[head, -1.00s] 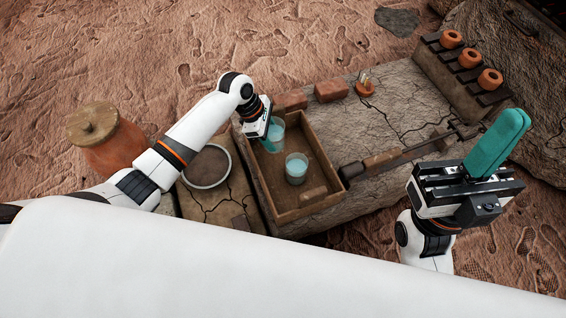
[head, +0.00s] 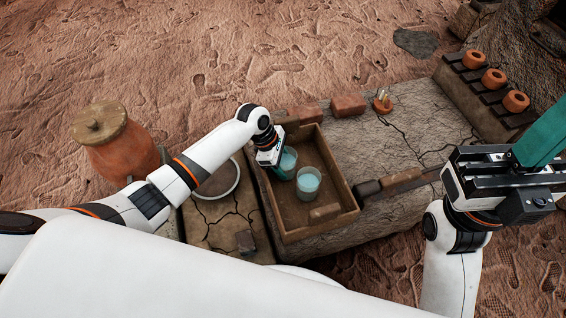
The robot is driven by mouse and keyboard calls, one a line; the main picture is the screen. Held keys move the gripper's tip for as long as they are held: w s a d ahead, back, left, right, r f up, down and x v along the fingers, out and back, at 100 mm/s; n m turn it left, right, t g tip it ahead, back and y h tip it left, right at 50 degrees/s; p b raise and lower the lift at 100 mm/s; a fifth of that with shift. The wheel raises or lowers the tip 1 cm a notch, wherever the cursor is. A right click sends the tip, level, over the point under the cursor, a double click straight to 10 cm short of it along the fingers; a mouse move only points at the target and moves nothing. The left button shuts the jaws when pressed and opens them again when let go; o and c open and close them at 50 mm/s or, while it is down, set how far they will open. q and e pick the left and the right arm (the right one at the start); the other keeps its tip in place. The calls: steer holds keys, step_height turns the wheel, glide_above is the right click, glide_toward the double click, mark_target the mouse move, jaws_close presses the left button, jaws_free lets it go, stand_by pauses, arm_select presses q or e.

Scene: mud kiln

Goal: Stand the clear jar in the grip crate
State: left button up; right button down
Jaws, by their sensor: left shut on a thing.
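The wooden crate (head: 345,214) stands on the stone slab with its open top facing up. My left gripper (head: 278,168) is shut on a clear jar (head: 289,158) with pale blue contents. The held jar looks upright within the crate's outline, towards its far left part. Whether its base touches the crate floor is hidden. A second, similar clear jar (head: 309,181) stands upright in the crate, close beside the held one.
A small wooden block (head: 325,212) lies in the crate's near end. Bricks (head: 348,105) and a small clay piece (head: 382,101) sit behind it. A dark-handled tool (head: 398,181) lies to the right. A lidded clay pot (head: 118,145) and a round dish (head: 217,182) are left.

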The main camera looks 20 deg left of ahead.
arm_select(q)
steer(key=o, duration=1.1)
steer(key=shift+f, duration=0.1)
steer(key=shift+c, duration=0.2)
